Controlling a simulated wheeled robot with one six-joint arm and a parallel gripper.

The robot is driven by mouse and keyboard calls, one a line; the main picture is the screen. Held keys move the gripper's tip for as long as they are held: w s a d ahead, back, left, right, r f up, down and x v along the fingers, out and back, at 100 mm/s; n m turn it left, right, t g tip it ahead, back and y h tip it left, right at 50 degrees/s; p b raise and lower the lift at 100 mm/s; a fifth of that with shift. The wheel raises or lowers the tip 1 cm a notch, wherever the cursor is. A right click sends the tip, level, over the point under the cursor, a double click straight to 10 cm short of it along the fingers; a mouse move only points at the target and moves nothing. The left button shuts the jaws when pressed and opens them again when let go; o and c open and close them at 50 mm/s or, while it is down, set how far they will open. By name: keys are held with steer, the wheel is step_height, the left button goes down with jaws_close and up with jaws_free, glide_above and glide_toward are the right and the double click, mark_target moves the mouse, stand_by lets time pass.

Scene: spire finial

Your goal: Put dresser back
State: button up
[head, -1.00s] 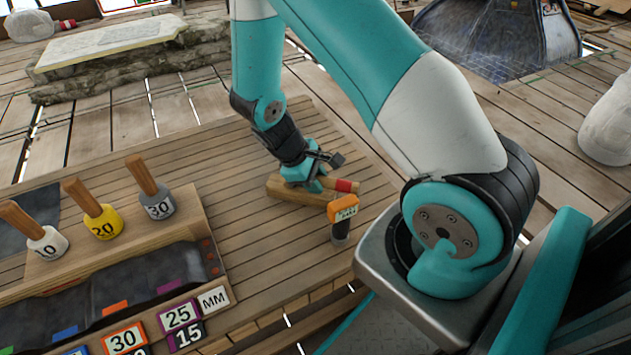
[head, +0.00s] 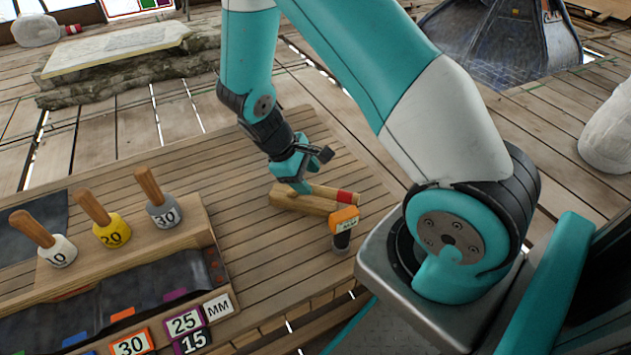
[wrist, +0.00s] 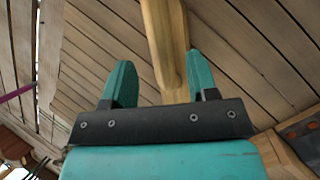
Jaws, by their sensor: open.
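The dresser, a pale wooden tool (head: 318,208) with a red band near its handle's end, lies on the slatted bench at its right part. In the wrist view the wooden dresser (wrist: 165,35) runs lengthwise between and beyond my fingers. My gripper (head: 300,188) is open, its fingertips at or just above the dresser's top in the head view. In the wrist view my gripper (wrist: 159,57) shows two teal fingers spread apart, one on each side of the wood. I cannot tell whether a finger touches it.
An orange-topped black tool (head: 343,230) stands close to the dresser's right end. A wooden rack (head: 130,250) holds white, yellow and grey mallets at left. In front lies a dark tray with numbered labels (head: 185,322). The bench's middle (head: 240,220) is clear.

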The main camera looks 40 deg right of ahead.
steer(key=s+a+r+t+y+p, duration=0.1)
steer(key=a+r+y, duration=0.1)
steer(key=a+r, duration=0.55)
steer(key=s+a+r+t+y+p, duration=0.15)
steer(key=a+r, duration=0.35)
steer(key=r, duration=0.5)
steer(key=s+a+r+n+y, duration=0.1)
steer(key=s+a+r+y, duration=0.4)
steer(key=s+a+r, duration=0.3)
steer(key=s+r+t, duration=0.1)
steer(key=s+r, duration=0.1)
steer(key=s, duration=0.2)
steer(key=shift+s+r+n+b, duration=0.15)
steer(key=shift+r+n+b, duration=0.15)
steer(key=shift+n, duration=0.1)
